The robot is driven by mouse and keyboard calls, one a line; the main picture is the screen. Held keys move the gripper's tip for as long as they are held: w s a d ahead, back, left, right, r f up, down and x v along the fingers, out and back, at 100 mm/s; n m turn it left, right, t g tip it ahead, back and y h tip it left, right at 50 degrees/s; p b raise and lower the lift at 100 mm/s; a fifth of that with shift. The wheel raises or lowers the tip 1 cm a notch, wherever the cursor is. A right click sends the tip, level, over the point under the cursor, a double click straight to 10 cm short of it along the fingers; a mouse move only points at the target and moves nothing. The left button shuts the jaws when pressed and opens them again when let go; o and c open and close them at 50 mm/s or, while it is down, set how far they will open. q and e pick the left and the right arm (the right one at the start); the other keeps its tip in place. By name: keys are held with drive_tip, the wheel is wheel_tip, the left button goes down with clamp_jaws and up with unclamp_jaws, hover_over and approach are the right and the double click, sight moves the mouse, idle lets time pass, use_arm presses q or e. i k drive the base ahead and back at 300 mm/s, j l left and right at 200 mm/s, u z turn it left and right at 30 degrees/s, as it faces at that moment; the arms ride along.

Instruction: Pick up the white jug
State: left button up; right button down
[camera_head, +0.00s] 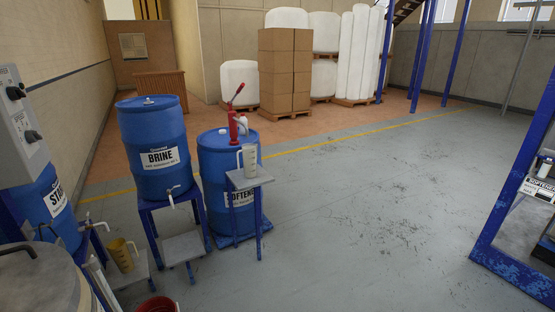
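A whitish, translucent jug (250,161) stands upright on a small grey-topped stand (235,182) with blue legs, near the middle of the head view. Neither of my grippers is in view.
A red hand pump (233,123) rises from the softener drum. A blue brine drum (155,150) stands on a blue frame to the left, and a yellow jug (121,255) sits lower left. Open grey floor (370,210) lies to the right, before a blue rack (500,215).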

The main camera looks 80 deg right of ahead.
sight(249, 151)
drive_tip(key=l+z, duration=0.2)
drive_tip(key=z, duration=0.25)
drive_tip(key=l+z, duration=0.25)
drive_tip(key=z, duration=0.2)
drive_tip(key=l+z, duration=0.25)
drive_tip(key=z, duration=0.25)
drive_tip(key=l+z, duration=0.2)
drive_tip(key=z, duration=0.25)
drive_tip(key=i+l+z, duration=0.1)
drive_tip(key=z, duration=0.35)
drive_tip(key=u, duration=4.25)
drive_tip(key=z, duration=4.25)
drive_tip(key=i+l, duration=0.05)
